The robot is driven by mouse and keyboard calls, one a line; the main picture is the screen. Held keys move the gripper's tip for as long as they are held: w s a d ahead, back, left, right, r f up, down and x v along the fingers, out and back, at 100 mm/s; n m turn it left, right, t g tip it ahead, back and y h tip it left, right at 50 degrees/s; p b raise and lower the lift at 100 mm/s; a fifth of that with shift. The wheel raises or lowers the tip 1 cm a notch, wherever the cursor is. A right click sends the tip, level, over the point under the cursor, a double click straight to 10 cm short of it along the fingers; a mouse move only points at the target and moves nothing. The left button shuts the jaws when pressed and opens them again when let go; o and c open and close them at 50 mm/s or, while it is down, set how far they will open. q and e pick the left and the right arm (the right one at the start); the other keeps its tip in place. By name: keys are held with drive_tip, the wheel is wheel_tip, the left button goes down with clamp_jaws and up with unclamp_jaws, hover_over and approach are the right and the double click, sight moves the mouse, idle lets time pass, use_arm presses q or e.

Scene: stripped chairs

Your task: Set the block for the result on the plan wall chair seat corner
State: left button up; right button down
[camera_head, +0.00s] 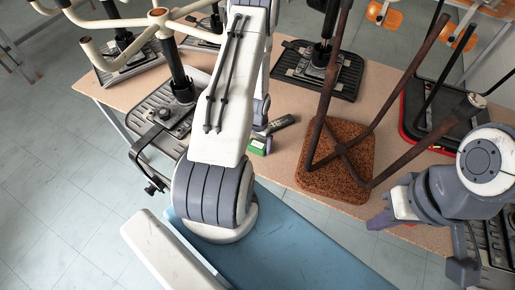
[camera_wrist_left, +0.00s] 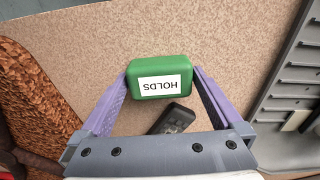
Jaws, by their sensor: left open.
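A green block (camera_wrist_left: 162,90) with a white label reading HOLDS lies on the tan tabletop. Part of it shows beside my arm in the head view (camera_head: 259,147). My left gripper (camera_wrist_left: 161,74) is open, with its purple fingers on either side of the block; I cannot tell whether they touch it. My arm hides this gripper in the head view. A rust-brown, rough chair seat (camera_head: 350,181) with rusty legs is right of the block. In the left wrist view its rough brown surface (camera_wrist_left: 38,75) is at left. My right gripper (camera_head: 380,220) shows only partly, at the table's front edge.
A dark handheld device (camera_head: 281,123) lies beside the block. Grey ribbed chair parts with posts (camera_head: 165,118) stand left of it, another (camera_head: 302,68) at the back. A red-edged dark seat (camera_head: 418,112) is at right. A blue surface (camera_head: 290,250) lies in front.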

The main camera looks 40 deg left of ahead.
use_arm(q)
drive_tip(key=c, duration=1.2)
drive_tip(key=shift+r, duration=0.1)
